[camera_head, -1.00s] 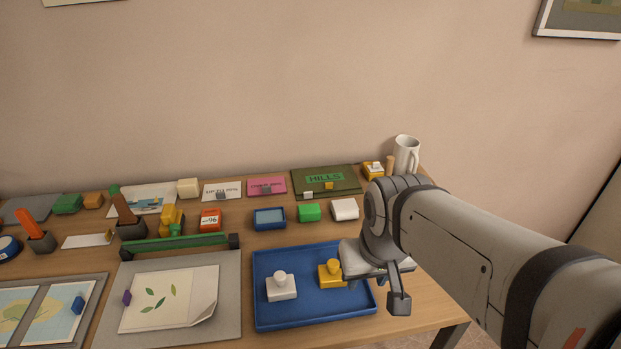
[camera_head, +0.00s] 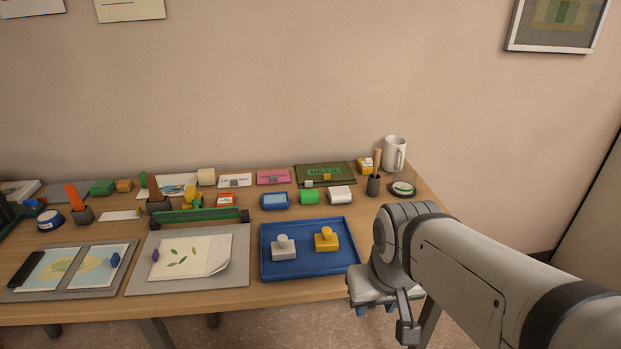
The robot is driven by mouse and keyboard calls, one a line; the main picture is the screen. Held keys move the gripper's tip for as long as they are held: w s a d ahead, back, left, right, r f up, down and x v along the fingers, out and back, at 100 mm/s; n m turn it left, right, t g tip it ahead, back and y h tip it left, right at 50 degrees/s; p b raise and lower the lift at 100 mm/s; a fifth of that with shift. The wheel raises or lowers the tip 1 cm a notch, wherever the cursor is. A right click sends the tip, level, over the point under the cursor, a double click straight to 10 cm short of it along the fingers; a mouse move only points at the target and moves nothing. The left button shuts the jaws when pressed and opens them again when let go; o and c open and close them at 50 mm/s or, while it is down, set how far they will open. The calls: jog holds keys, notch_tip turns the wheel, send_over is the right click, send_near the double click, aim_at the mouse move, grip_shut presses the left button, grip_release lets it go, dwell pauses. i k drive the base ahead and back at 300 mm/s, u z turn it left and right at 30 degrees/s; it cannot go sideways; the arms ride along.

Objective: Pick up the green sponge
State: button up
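A darker green block (camera_head: 102,187) lies at the back left; I cannot tell for certain which is the sponge. My gripper (camera_head: 388,306) is at the front right edge of the table, right of the tray and well away from both green blocks.
The blue tray (camera_head: 306,270) holds a white stamp (camera_head: 284,246) and a yellow stamp (camera_head: 326,239). A dark pen cup (camera_head: 373,185), a round dish (camera_head: 402,189) and a white mug (camera_head: 395,153) stand at right.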

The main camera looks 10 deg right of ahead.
aim_at(308, 197)
jog(key=u, duration=0.15)
jog(key=i, duration=0.9)
jog(key=z, duration=0.05)
